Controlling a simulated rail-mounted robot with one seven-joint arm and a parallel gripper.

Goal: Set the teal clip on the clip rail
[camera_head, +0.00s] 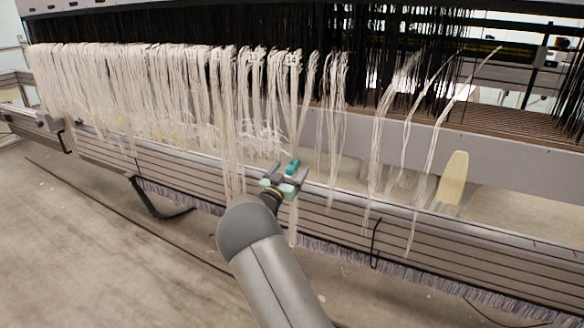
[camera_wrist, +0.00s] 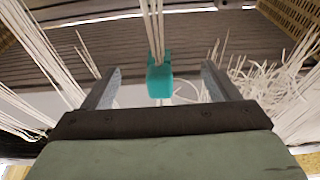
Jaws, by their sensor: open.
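The teal clip (camera_head: 292,167) sits at the lower part of a white thread bundle (camera_head: 295,110), just beyond my gripper. In the wrist view the clip (camera_wrist: 159,78) is a small teal block with the threads running up from its top. My gripper (camera_head: 290,178) is open. In the wrist view its two grey fingers (camera_wrist: 160,85) stand apart, one on each side of the clip, with a gap to it on both sides. I cannot tell for sure which part is the clip rail; a long grey beam (camera_head: 400,205) runs across below the threads.
Many white thread bundles (camera_head: 130,85) hang close together on the left, and a few looser ones (camera_head: 380,120) hang on the right. A pale wooden paddle-shaped piece (camera_head: 453,178) stands at the right of the beam. Black threads (camera_head: 400,45) hang behind. The floor in front is clear.

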